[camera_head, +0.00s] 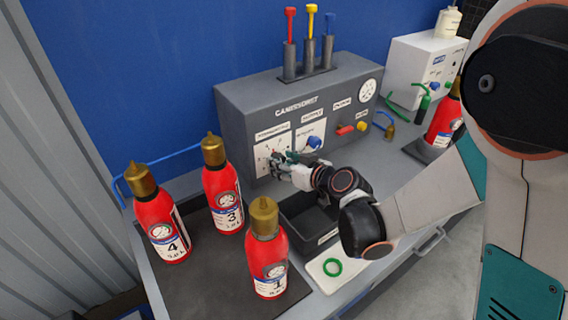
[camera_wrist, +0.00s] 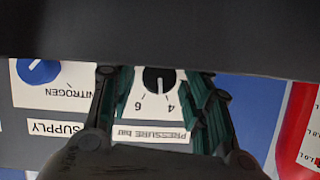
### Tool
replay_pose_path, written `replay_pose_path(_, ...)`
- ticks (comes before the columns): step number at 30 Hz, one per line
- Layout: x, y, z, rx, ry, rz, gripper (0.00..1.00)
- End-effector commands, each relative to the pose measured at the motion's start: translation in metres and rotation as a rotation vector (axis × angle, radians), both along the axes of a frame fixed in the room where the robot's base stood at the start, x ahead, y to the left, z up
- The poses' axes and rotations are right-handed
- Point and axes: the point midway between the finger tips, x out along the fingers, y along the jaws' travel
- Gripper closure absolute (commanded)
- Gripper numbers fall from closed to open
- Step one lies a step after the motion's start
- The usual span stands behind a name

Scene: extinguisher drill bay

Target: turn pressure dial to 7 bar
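The pressure dial is a black knob (camera_wrist: 158,79) on a white scale plate, seen upside down in the wrist view. Its white pointer mark lies between the printed 4 and 6. The 7 is not visible, and the knob's far part is cut off by a dark body. In the head view, the dial's white plate (camera_head: 262,160) is at the left of the grey cabinet front, partly covered by my gripper (camera_head: 277,166). In the wrist view, my gripper (camera_wrist: 162,85) is open, its green-lined fingers on either side of the knob with gaps showing.
Red extinguishers stand at the left, marked 4 (camera_head: 168,226), 3 (camera_head: 224,200) and 1 (camera_head: 267,262). A blue knob (camera_head: 314,143), red lever (camera_head: 345,130) and round gauge (camera_head: 367,91) are right of the dial. A dark tray (camera_head: 300,222) and green ring (camera_head: 332,267) lie below.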

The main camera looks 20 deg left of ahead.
Motion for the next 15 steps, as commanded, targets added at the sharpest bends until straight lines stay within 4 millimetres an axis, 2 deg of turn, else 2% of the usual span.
replay_pose_path(1, -0.0001, -0.0001, 0.0000, 0.000, 0.000, 0.000, 0.74)
replay_pose_path(3, -0.0001, -0.0001, 0.0000, 0.000, 0.000, 0.000, 0.90)
replay_pose_path(4, -0.0001, -0.0001, -0.0001, 0.000, 0.000, 0.000, 0.94)
replay_pose_path(10, 0.0004, -0.0008, -0.0012, 0.019, 0.024, -0.001, 0.94)
replay_pose_path(15, 0.0022, -0.0021, -0.0035, 0.149, 0.173, -0.003, 0.94)
